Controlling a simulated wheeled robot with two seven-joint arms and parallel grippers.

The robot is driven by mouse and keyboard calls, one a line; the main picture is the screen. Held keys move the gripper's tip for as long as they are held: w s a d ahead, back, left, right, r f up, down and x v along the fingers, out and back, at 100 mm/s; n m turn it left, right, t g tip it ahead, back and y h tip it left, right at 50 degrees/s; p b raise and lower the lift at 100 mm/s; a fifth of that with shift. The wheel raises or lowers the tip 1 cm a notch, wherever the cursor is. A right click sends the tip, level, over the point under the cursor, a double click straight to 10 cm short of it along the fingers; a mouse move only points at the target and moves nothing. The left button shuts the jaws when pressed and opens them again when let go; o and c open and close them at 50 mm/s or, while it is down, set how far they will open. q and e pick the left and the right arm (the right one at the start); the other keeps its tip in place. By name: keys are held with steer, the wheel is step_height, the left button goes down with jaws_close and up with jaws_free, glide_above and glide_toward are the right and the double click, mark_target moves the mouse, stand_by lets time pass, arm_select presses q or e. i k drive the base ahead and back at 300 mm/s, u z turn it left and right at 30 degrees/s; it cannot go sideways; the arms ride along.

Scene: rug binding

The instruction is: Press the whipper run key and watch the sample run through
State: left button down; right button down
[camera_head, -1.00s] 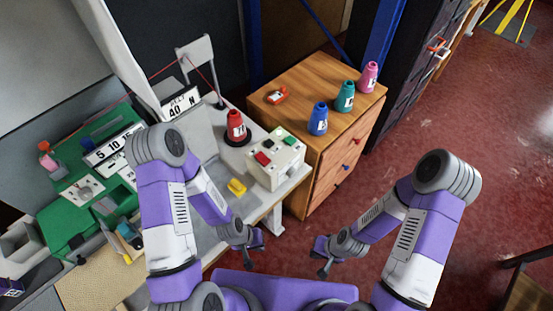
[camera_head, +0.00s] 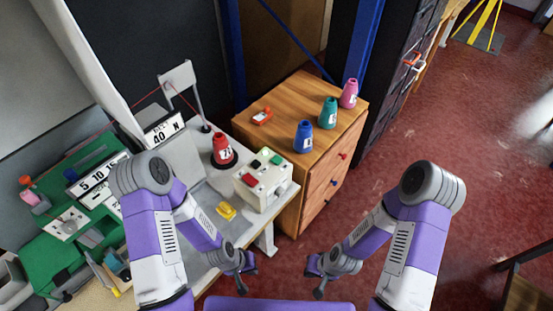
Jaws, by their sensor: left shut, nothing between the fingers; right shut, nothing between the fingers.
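The whipper's control box (camera_head: 264,186) is a cream block at the right end of the grey machine table. On its top are a green key (camera_head: 276,159), a red key (camera_head: 250,180) and a small black part. I cannot read any labels on them. A red thread cone (camera_head: 222,148) stands upright on a dark base behind the box, with a red thread strung up over a grey stand (camera_head: 178,78). My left gripper (camera_head: 246,271) is shut and empty in front of the table, below the box. My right gripper (camera_head: 314,276) is shut and empty over the floor, further right.
A yellow piece (camera_head: 226,211) lies near the box. Red floor (camera_head: 450,130) is open at right.

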mark_target(276, 160)
steer(key=u, duration=0.4)
steer(key=k, duration=1.05)
steer(key=u, duration=1.95)
steer(key=i, duration=0.65)
steer(key=z, duration=0.1)
